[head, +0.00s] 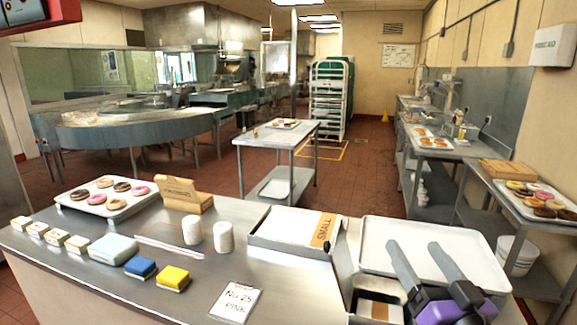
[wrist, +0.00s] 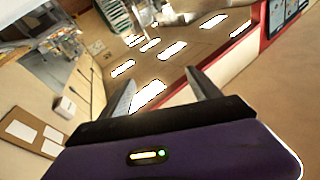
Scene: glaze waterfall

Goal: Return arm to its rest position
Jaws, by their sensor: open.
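My gripper (head: 428,262) shows at the lower right of the head view, with two grey fingers apart and a purple body. Nothing is between the fingers. It is above or in front of a white tray (head: 480,240) at the right end of the near steel counter; the exact height is hard to tell. In the wrist view my gripper (wrist: 170,88) is open and empty, its fingers pointing toward the ceiling lights and the far room, tilted.
The near counter (head: 120,245) holds a donut tray (head: 70,200), several small boxes, a blue sponge (head: 140,267), a yellow sponge (head: 173,279), white cups (head: 223,236), a note card (head: 236,301) and a shallow box labelled SMALL (head: 285,226). A steel table (head: 300,135) stands beyond on open floor.

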